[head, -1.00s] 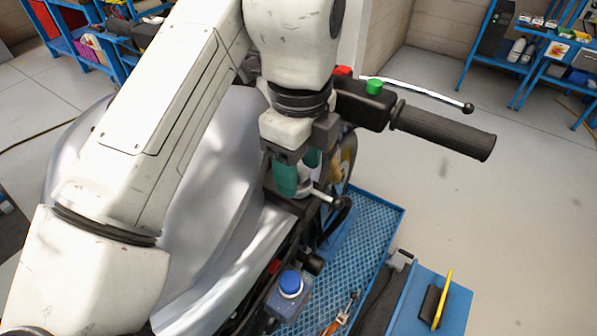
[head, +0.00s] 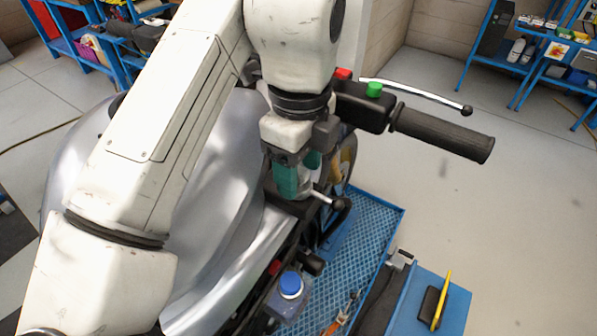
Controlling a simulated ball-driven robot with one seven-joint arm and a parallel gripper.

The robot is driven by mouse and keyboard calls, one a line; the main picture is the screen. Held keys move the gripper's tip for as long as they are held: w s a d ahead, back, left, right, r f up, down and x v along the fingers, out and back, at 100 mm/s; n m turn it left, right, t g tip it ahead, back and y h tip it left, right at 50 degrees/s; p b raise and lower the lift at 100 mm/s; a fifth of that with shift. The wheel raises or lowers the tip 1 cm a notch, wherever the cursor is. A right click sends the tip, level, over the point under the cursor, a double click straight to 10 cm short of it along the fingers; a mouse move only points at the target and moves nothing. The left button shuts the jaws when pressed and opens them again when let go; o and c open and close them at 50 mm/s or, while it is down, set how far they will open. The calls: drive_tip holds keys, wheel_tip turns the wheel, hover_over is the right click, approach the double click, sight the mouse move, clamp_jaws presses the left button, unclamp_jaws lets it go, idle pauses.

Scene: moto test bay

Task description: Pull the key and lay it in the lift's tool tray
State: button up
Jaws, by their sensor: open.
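My gripper (head: 299,178) points down over the motorcycle's steering head, just left of the handlebar grip. Its teal fingers are apart, and I see nothing held between them. I cannot make out the key; the fingers and wrist cover the area below them. A blue panel (head: 457,309) at the lower right may be the lift's tool tray, but I cannot tell for sure. A dark tool with a yellow edge (head: 441,298) lies on it.
The black handlebar grip (head: 445,134) and silver lever (head: 415,92) extend right of my wrist. A ball-ended lever (head: 338,203) sits close by the fingers. A blue-capped bottle (head: 290,285) stands below. The blue mesh lift deck (head: 372,223) lies lower; floor on the right is clear.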

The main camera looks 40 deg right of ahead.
sight(300, 170)
drive_tip(key=shift+c, duration=0.2)
clamp_jaws()
idle(0.4)
drive_tip(key=shift+r, duration=0.1)
drive_tip(key=shift+r+p, duration=2.8)
drive_tip(key=shift+r, duration=0.15)
